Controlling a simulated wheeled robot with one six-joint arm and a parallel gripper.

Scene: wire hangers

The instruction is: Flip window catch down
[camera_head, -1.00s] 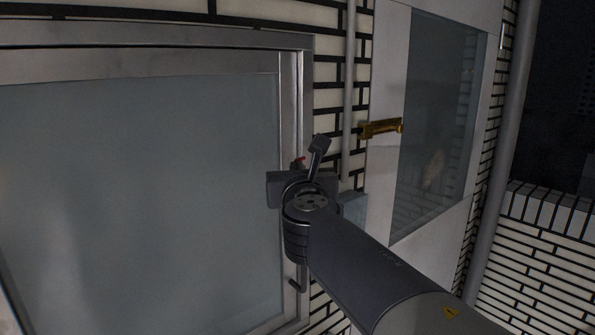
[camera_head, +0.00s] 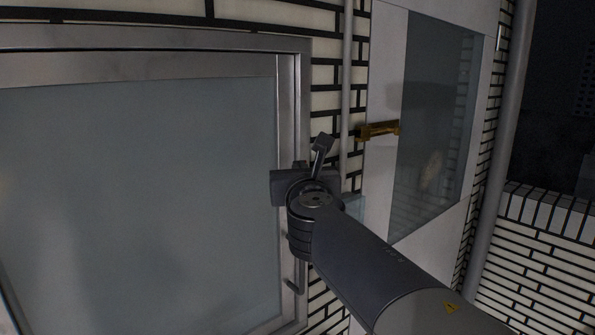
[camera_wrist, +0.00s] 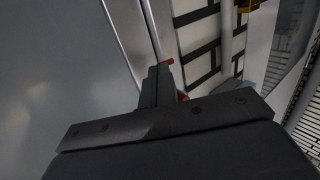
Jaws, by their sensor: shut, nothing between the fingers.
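The window (camera_head: 140,190) has a grey metal frame (camera_head: 289,110) and fills the left of the head view. My gripper (camera_head: 300,166) is at the right side of this frame, with its fingers shut and nothing seen between them. In the wrist view my gripper (camera_wrist: 158,82) points along the metal frame (camera_wrist: 128,40). Small red parts (camera_wrist: 168,62) show at and beside the fingertips; I cannot tell if they belong to the catch. A bent metal handle (camera_head: 291,284) sits lower on the frame. My gripper and arm hide the frame between, and no catch shows clearly.
A white and black brick wall (camera_head: 325,75) with a vertical pipe (camera_head: 348,90) lies right of the window. Further right is a pale door (camera_head: 384,75) with a glass pane (camera_head: 437,120) and a brass fitting (camera_head: 380,130).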

